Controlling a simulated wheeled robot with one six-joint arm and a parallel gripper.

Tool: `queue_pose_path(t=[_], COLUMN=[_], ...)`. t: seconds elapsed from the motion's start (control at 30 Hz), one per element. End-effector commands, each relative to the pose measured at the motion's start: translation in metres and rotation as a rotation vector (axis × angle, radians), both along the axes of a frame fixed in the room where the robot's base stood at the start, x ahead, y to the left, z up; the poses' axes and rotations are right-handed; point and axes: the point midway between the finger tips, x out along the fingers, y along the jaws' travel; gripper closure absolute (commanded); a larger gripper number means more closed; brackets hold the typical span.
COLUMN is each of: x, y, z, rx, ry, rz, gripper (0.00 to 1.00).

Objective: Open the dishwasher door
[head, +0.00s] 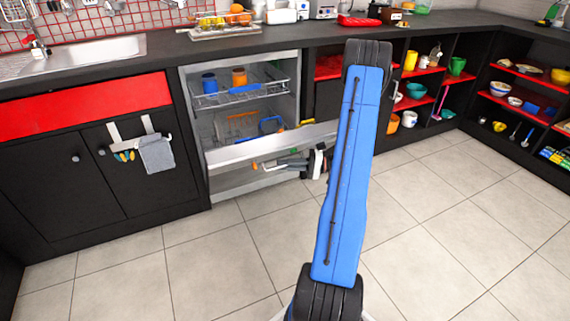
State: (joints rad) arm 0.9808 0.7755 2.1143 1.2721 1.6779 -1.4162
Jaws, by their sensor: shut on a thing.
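The dishwasher (245,62) is under the counter, left of centre in the head view. Its silver door (232,152) is tilted outward at the top, so the inside shows above it. The upper rack (255,92) holds a blue cup and an orange cup. My gripper (262,165) is at the outer side of the door, just below its upper edge, and is shut on the door. The exact grip on the handle is too small to make out.
Black cabinets (55,155) with a hanging grey towel (157,153) stand left of the dishwasher. Open shelves (425,95) with bowls and cups stand to the right. The tiled floor (230,265) in front is clear.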

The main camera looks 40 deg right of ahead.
Motion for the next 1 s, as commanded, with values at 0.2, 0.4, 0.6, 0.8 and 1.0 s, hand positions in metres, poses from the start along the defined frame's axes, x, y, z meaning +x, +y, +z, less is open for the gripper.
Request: queue_pose_path(t=[0.2, 0.4, 0.6, 0.8, 1.0], x=[0.0021, 0.0021, 0.0021, 0.0020, -0.0045], y=[-0.0017, -0.0017, -0.0016, -0.0013, -0.0099], z=[-0.0036, -0.0036, -0.0035, -0.0035, -0.0040], rx=[-0.003, -0.004, -0.003, -0.003, -0.003], ry=[-0.009, -0.008, -0.008, -0.008, -0.008], rz=[-0.001, -0.001, -0.001, 0.000, -0.001], gripper=[1.00, 1.00, 0.80, 0.80, 0.80])
